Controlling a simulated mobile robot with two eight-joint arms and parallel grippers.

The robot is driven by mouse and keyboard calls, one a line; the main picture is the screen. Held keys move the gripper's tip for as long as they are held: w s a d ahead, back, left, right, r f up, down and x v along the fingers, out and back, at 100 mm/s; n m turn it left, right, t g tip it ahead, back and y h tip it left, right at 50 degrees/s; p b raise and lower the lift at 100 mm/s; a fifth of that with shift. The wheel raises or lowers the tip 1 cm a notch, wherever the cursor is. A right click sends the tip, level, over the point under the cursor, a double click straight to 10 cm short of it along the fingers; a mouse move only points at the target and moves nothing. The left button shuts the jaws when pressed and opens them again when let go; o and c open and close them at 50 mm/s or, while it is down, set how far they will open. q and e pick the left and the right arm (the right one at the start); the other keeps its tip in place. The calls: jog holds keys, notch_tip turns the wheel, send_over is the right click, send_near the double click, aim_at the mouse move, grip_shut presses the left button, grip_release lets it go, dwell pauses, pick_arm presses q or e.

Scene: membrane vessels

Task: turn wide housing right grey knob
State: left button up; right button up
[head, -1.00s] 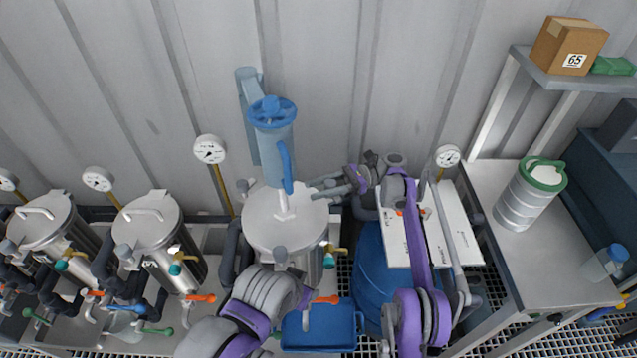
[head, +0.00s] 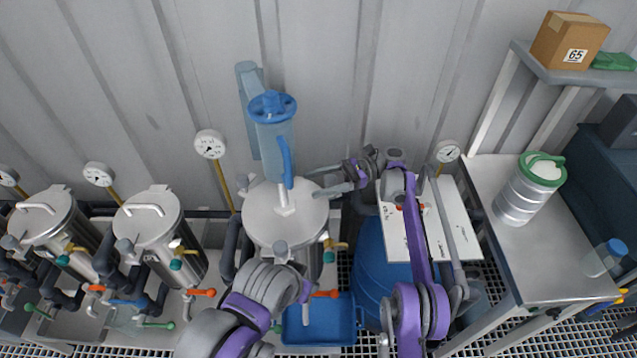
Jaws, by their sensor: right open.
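The wide housing (head: 262,222) is the broad steel vessel in the middle, with a round grey lid. A grey knob (head: 242,185) shows at the lid's back left and another (head: 281,248) at its front. The right grey knob cannot be told apart from my right gripper's grey fingers at the lid's back right edge. My right gripper (head: 322,182) points left there, with its two fingers apart, one behind the other. I cannot tell whether it touches the knob. My left arm covers part of the housing's front, and its gripper does not show.
A blue jug-like filter body (head: 272,135) stands up behind the lid. Two narrower vessels (head: 148,216) are on the left. A blue tray (head: 318,330) and a blue barrel (head: 382,262) are at the lower right. A steel table (head: 540,255) holds a green-lidded container (head: 527,190).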

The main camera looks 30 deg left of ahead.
notch_tip(320, 180, up, 10)
jog(key=p, duration=0.1)
